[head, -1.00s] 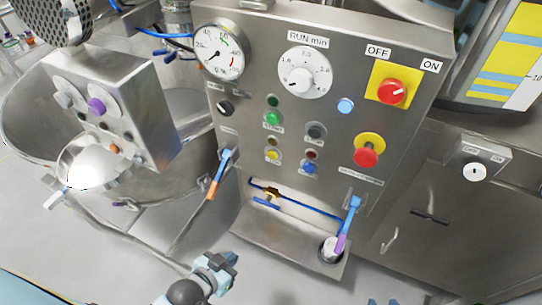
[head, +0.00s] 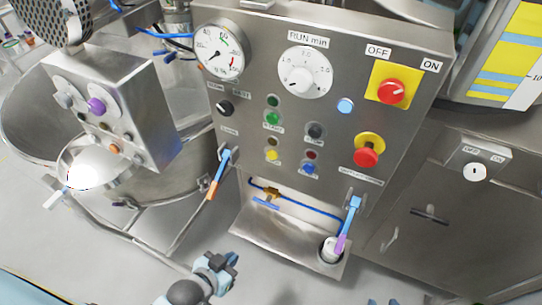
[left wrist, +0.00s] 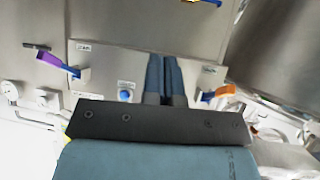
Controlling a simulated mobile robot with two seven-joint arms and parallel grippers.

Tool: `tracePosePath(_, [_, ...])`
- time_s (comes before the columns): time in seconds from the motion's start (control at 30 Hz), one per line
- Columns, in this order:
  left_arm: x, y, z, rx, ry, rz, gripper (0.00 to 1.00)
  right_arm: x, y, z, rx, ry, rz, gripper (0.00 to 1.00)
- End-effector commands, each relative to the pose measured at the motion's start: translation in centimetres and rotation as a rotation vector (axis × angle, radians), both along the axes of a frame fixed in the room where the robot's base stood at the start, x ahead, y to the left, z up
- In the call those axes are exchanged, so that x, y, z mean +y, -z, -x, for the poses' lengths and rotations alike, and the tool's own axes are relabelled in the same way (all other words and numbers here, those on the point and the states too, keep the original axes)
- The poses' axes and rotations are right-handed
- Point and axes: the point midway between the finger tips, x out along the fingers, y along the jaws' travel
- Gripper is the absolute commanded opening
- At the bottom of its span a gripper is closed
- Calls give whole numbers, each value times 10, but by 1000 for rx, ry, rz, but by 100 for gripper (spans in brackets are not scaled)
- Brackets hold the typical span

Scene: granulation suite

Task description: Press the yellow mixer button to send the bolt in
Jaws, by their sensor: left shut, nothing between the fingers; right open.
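The yellow mixer button (head: 272,155) sits low on the left of the steel control panel (head: 235,130), below the green button (head: 272,118) and left of a blue button (head: 309,169). My left gripper (head: 228,262) is shut and empty, below and in front of the panel, apart from the button. In the left wrist view its closed fingers (left wrist: 165,78) point at the panel, with a blue button (left wrist: 125,95) beside them; I cannot make out the yellow button there. My right gripper (head: 382,301) is open, barely showing at the bottom edge. No bolt can be made out.
A blue-and-orange lever (head: 217,172) and a blue-and-purple lever (head: 348,222) flank the recess below the buttons. A red emergency knob (head: 366,156) and red switch (head: 391,91) are at the right. A steel bowl (head: 35,130) stands left.

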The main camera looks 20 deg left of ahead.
Motion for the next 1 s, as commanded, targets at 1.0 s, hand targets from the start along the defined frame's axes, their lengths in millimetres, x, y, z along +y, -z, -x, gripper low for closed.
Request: tracePosePath(1.0, [-7, -138, -126, -1104, -165, 1243, 0, 13, 136, -9, 51, 23, -63, 45])
